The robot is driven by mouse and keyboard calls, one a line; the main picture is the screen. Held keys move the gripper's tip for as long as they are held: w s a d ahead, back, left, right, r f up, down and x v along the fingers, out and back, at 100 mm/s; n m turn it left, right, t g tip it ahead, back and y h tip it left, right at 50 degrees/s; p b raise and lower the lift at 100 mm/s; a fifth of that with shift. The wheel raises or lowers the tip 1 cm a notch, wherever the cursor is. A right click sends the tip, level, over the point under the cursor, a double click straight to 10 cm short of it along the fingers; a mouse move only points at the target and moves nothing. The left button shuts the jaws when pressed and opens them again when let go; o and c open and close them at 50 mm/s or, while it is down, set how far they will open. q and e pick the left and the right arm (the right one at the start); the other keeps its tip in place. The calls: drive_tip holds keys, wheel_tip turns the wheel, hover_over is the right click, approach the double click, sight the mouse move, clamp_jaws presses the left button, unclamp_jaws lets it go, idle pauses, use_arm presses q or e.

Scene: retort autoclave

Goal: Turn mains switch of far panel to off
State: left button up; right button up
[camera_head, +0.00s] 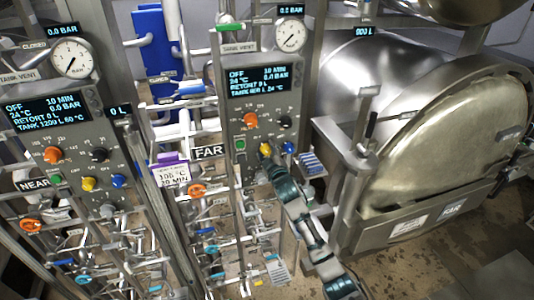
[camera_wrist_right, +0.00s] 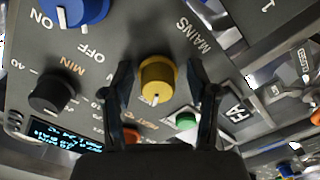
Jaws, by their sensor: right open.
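The far panel (camera_head: 262,98) is a grey box beside the black FAR sign (camera_head: 208,152). Its yellow knob (camera_head: 266,149) is also in the middle of the wrist view (camera_wrist_right: 157,76), with the word MAINS printed near it. A pale mark on the knob points toward the bottom of the wrist picture. My right gripper (camera_head: 269,157) is open, with one finger on each side of the yellow knob; whether they touch it I cannot tell. In the wrist view, the right gripper (camera_wrist_right: 160,100) also shows both dark fingers apart. My left gripper is not in view.
Close by are a blue knob (camera_wrist_right: 75,10) with ON and OFF lettering, a black knob (camera_wrist_right: 50,93) and a green button (camera_wrist_right: 185,120). A similar near panel (camera_head: 75,135) stands left. Pipes and valves fill the space below. A steel vessel (camera_head: 450,140) is at right.

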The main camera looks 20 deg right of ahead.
drive_tip(key=s, duration=1.1)
drive_tip(key=shift+s+d, duration=0.25)
drive_tip(key=shift+s, duration=0.15)
drive_tip(key=shift+f, duration=0.1)
drive_tip(key=s+d+f+m+g+b, duration=0.1)
drive_tip(key=s+f+g, duration=0.15)
drive_tip(key=f, duration=1.75)
drive_tip(key=s+d+f+m+g+b, duration=0.15)
drive_tip(key=f+g, duration=0.25)
drive_tip(key=f, duration=1.7)
drive_tip(key=s+f+m+g+b, duration=0.1)
drive_tip(key=s+f+g, duration=0.1)
drive_tip(key=s+f, duration=0.8)
drive_tip(key=s+f+m+g+b, duration=0.1)
drive_tip(key=s+f+g, duration=0.1)
drive_tip(key=s+f, duration=0.8)
drive_tip(key=s+f+m+g, duration=0.1)
drive_tip(key=s+f+g, duration=0.1)
drive_tip(key=s+f, duration=0.5)
drive_tip(key=s+f+g+b, duration=0.1)
drive_tip(key=s+f, duration=0.7)
drive_tip(key=s, duration=1)
drive_tip(key=s+f+m+g+b, duration=0.1)
drive_tip(key=s+f+g, duration=0.2)
drive_tip(key=s+f, duration=0.5)
drive_tip(key=s, duration=0.5)
drive_tip(key=shift+a+m+h, duration=0.3)
drive_tip(key=shift+m, duration=0.05)
